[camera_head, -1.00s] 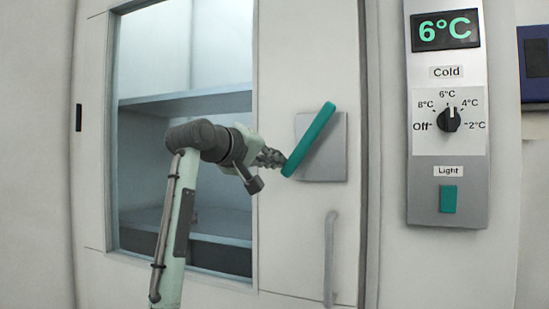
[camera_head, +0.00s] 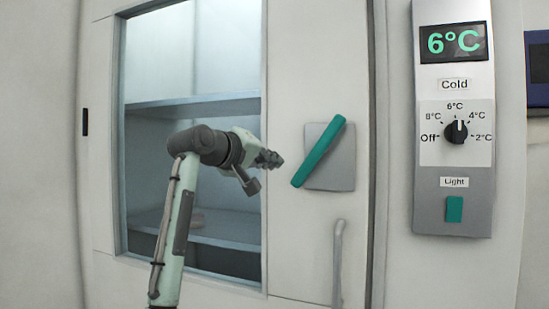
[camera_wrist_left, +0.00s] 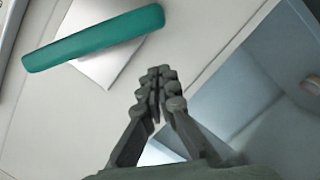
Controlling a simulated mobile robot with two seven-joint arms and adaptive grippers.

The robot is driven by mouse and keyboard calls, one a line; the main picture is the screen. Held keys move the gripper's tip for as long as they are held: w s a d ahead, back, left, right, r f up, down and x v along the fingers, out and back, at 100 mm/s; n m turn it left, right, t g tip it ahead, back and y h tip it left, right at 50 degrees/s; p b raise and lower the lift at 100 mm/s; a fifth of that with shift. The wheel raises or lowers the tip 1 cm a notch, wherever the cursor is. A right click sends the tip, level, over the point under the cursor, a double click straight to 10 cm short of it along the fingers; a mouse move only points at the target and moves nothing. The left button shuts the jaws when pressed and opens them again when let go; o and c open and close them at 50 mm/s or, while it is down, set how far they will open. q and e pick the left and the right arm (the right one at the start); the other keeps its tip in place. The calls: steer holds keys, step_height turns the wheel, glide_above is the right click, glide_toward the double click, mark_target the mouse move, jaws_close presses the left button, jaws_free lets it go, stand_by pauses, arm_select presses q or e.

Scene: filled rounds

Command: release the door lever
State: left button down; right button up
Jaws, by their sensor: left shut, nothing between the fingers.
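The green door lever (camera_head: 319,151) sits tilted on a grey square plate (camera_head: 338,170) on the white door, its upper end leaning right. In the left wrist view the lever (camera_wrist_left: 95,37) lies beyond the fingertips, up and to the left. My left gripper (camera_head: 272,159) is just left of the lever's lower end, with a gap between them. Its fingers (camera_wrist_left: 157,80) are shut together with nothing between them. My right gripper is in neither view.
The door has a large window (camera_head: 190,60) with shelves behind it. A vertical grey handle (camera_head: 338,262) is below the lever. A control panel (camera_head: 454,205) with a 6°C display, a dial and a green light switch is to the right.

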arm_select(q)
steer(key=b+v, duration=0.1)
steer(key=v, duration=0.9)
steer(key=shift+a+b, duration=0.15)
steer(key=shift+b, duration=0.25)
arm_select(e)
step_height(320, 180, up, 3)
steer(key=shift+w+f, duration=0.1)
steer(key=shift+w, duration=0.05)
arm_select(q)
steer(key=shift+w+f, duration=0.1)
